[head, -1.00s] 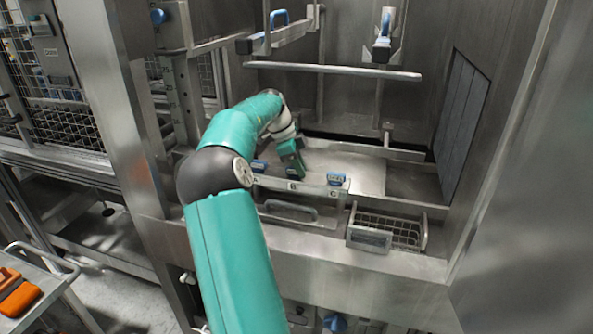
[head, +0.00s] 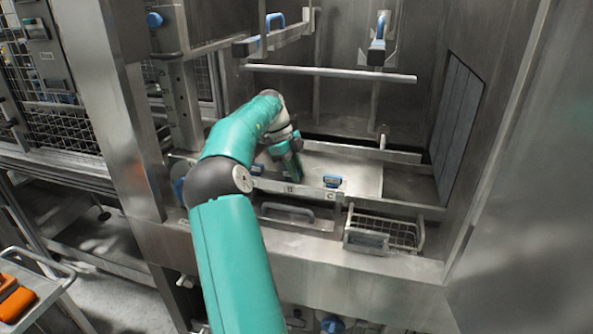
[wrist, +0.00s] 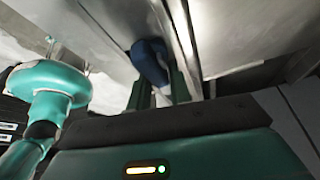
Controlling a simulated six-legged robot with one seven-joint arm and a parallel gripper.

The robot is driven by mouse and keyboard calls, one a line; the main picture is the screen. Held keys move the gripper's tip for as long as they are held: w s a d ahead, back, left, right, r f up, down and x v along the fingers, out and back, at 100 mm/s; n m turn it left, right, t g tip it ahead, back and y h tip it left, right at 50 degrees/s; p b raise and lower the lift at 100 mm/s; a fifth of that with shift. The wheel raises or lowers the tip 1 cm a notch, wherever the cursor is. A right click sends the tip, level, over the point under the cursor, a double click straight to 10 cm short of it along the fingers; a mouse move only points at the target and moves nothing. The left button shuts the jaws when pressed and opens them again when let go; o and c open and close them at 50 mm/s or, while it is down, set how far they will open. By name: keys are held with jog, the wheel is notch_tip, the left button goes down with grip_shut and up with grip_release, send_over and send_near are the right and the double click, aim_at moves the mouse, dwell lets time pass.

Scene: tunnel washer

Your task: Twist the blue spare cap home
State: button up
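My gripper (head: 292,160) points down at the rail with letter labels, by the B label, and hides what is there. In the wrist view my gripper (wrist: 160,88) has one finger on each side of a dark blue cap (wrist: 150,60), which fills the gap between them. A pale part shows below the blue. I cannot tell from the head view how the cap at my gripper is seated.
A wire basket (head: 398,234) hangs at the front right of the rail. A grey handle (head: 288,211) is below the rail. A horizontal bar (head: 330,73) crosses above my gripper, with blue-handled fittings (head: 377,45) higher up. An orange object (head: 14,300) lies on a cart at lower left.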

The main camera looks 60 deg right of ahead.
jog(key=shift+o, duration=0.3)
jog(key=shift+w+r, duration=0.2)
jog(key=shift+w, duration=0.3)
jog(key=shift+w+r, duration=0.15)
jog(key=shift+w, duration=0.3)
jog(key=shift+o, duration=0.8)
jog(key=shift+w+r, duration=0.1)
jog(key=shift+r, duration=0.3)
jog(key=shift+w+a+r, duration=0.1)
jog(key=shift+w+r, duration=0.05)
jog(key=shift+r, duration=0.2)
jog(key=shift+s+r, duration=0.65)
jog(key=shift+r, duration=0.05)
jog(key=shift+w+r, duration=0.25)
jog(key=shift+r, duration=0.3)
jog(key=shift+s+r, duration=0.25)
jog(key=shift+r, duration=0.2)
jog(key=shift+w, duration=0.15)
jog(key=shift+s, duration=0.2)
jog(key=shift+w, duration=0.1)
